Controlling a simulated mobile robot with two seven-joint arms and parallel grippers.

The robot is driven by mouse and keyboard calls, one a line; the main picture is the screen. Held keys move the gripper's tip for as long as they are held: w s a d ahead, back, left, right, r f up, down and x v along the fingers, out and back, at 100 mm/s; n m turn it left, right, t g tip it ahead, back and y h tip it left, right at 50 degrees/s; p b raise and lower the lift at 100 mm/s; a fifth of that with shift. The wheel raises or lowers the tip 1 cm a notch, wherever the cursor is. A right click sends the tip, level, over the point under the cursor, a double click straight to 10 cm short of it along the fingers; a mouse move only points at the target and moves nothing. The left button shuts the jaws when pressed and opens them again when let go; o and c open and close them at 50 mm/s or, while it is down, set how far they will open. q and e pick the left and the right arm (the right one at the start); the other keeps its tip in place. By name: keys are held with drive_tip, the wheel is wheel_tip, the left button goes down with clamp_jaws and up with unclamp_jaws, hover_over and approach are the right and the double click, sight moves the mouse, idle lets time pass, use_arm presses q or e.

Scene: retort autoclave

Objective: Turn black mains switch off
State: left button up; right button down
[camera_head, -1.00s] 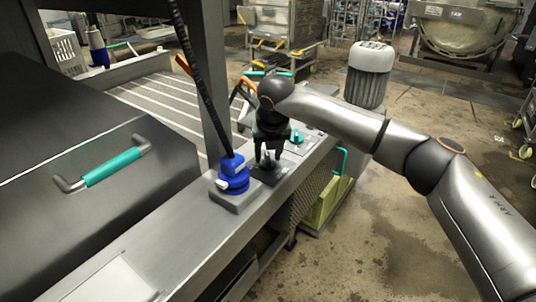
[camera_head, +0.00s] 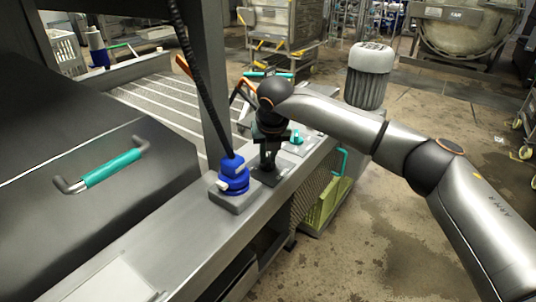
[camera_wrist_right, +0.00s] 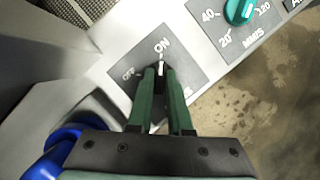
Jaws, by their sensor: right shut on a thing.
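The black mains switch (camera_wrist_right: 161,69) sits on a dark plate (camera_wrist_right: 185,50) marked ON and OFF, seen in the right wrist view. Its white mark points up toward the ON label, with OFF to the left. My right gripper (camera_wrist_right: 160,76) is shut on the switch, a fingertip on each side, hiding most of the knob. In the head view my right gripper (camera_head: 268,163) points down onto the switch plate (camera_head: 271,176) on the metal ledge. My left gripper is not in view.
A blue plug (camera_head: 234,175) with a black cable stands just left of the switch. A lid with a teal handle (camera_head: 112,167) is at the left. Wet floor is open at right.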

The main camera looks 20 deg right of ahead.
drive_tip(key=shift+n, duration=0.4)
drive_tip(key=n+y, duration=0.1)
drive_tip(key=n, duration=0.1)
drive_tip(key=shift+d+r+n+p, duration=0.1)
drive_tip(key=shift+d+n+p, duration=0.05)
drive_tip(key=shift+n+p, duration=0.25)
drive_tip(key=n+y+p, duration=0.1)
drive_tip(key=n, duration=0.1)
drive_tip(key=shift+n+y, duration=0.3)
drive_tip(key=shift+n, duration=0.1)
drive_tip(key=n+g+y+p, duration=0.1)
drive_tip(key=n, duration=0.2)
drive_tip(key=shift+w+d, duration=0.1)
drive_tip(key=n+p, duration=0.1)
drive_tip(key=n, duration=0.2)
drive_tip(key=shift+w+g+y, duration=0.1)
drive_tip(key=shift+g+y, duration=0.3)
drive_tip(key=n+g, duration=0.1)
drive_tip(key=n, duration=0.3)
drive_tip(key=shift+y+b, duration=0.3)
drive_tip(key=shift+w+n+g, duration=0.1)
drive_tip(key=shift+n+g, duration=0.3)
drive_tip(key=shift+n, duration=0.2)
drive_tip(key=shift+d+n, duration=0.1)
drive_tip(key=shift+n, duration=0.2)
